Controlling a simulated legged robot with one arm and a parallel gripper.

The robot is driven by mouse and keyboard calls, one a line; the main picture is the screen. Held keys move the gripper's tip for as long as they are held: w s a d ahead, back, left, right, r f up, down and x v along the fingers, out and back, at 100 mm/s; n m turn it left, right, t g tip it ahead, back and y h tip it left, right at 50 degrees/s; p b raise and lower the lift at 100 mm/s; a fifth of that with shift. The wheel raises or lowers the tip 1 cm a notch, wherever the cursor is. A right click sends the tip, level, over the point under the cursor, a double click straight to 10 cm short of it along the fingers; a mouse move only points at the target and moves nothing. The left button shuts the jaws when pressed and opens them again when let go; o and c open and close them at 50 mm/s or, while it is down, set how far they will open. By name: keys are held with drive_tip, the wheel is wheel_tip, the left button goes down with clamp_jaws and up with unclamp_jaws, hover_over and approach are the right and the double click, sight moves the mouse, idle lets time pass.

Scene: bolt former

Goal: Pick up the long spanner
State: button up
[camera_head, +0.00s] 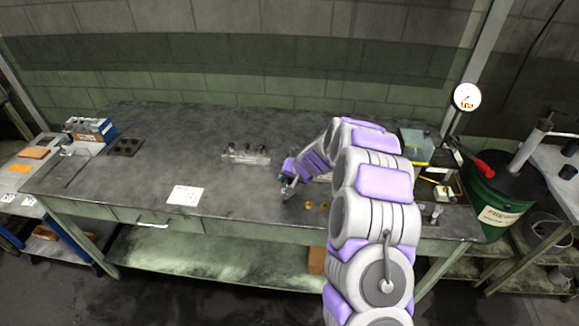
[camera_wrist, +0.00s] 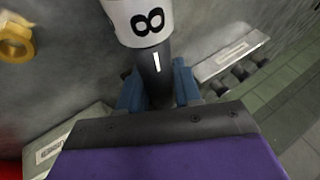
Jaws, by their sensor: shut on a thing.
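My gripper (camera_head: 287,177) is low over the middle of the bench, right of the clear rack. In the wrist view its two blue fingers (camera_wrist: 158,88) are closed on the dark shaft of a tool (camera_wrist: 153,60). The tool has a pale end marked with a black 8. I cannot tell from its visible part whether it is the long spanner. In the head view only a small grey piece shows at the gripper, and I cannot tell whether it touches the bench. No other spanner is clearly seen.
The workbench (camera_head: 120,185) has a clear rack (camera_head: 246,157) with dark-topped pieces and a white sheet (camera_head: 185,195). Brass rings (camera_head: 309,200) lie near my gripper. A dial gauge (camera_head: 466,97) and green drum (camera_head: 490,205) stand at right. The bench's left middle is free.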

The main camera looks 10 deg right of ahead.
drive_tip(key=shift+d+r, duration=0.1)
drive_tip(key=shift+d, duration=0.35)
clamp_jaws()
drive_tip(key=shift+a, duration=0.4)
drive_tip(key=shift+r, duration=0.1)
drive_tip(key=shift+w+d, duration=0.1)
drive_tip(key=shift+d, duration=0.05)
drive_tip(key=shift+r+p, duration=0.3)
drive_tip(key=shift+r, duration=0.3)
drive_tip(key=shift+r+p, duration=0.4)
drive_tip(key=shift+r, duration=0.85)
drive_tip(key=s+a+r+p, duration=0.1)
drive_tip(key=s+a+p, duration=0.1)
drive_tip(key=s+a, duration=0.7)
drive_tip(key=s, duration=0.4)
drive_tip(key=shift+s, duration=0.2)
